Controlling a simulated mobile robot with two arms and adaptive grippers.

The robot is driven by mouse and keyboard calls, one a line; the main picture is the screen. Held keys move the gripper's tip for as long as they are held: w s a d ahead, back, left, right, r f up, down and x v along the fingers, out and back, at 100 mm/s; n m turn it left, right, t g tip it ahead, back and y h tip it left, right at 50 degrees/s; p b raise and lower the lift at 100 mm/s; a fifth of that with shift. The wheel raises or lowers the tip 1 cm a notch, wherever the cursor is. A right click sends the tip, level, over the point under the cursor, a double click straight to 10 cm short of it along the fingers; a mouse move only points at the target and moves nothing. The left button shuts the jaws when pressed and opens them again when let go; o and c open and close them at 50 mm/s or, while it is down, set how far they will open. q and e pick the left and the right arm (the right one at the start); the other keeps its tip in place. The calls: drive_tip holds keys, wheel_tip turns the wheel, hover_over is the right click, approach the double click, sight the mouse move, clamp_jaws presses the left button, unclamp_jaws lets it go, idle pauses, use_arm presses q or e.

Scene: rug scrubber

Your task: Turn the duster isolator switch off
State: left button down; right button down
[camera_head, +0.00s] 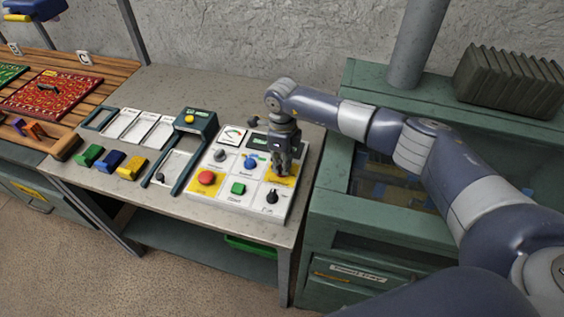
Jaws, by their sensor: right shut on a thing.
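A white control panel (222,194) lies on the grey table. It carries a red button (207,178) on a yellow square, a green button (238,188), a blue knob (250,162), a grey knob (220,155) and a black knob (272,196). My right gripper (283,172) points down at a yellow plate (286,181) on the panel's right side. It is shut on a control there, which the fingers mostly hide. The labels are too small to read, so I cannot confirm which control is the duster isolator switch or its setting. My left gripper is not in view.
Left of the panel stands a dark green frame (198,122) with a yellow button. Green, blue and yellow blocks (110,160) lie near the table's front edge. A green cabinet (326,190) stands close on the right. A slatted bench with a red rug (52,94) is at far left.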

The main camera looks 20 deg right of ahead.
drive_tip(key=shift+f+n+b, duration=0.15)
drive_tip(key=shift+n+b, duration=0.25)
drive_tip(key=shift+b, duration=0.35)
drive_tip(key=n+b, duration=0.9)
drive_tip(key=b, duration=0.2)
drive_tip(key=shift+w+b, duration=0.1)
drive_tip(key=shift+b, duration=0.2)
drive_tip(key=n+b, duration=0.2)
drive_tip(key=n, duration=0.1)
drive_tip(key=shift+n+b, duration=0.35)
drive_tip(key=shift+n, duration=0.05)
drive_tip(key=n, duration=0.1)
drive_tip(key=n+b, duration=0.2)
drive_tip(key=n, duration=0.1)
drive_tip(key=shift+r, duration=0.25)
drive_tip(key=shift+n, duration=0.3)
drive_tip(key=c, duration=1.6)
unclamp_jaws()
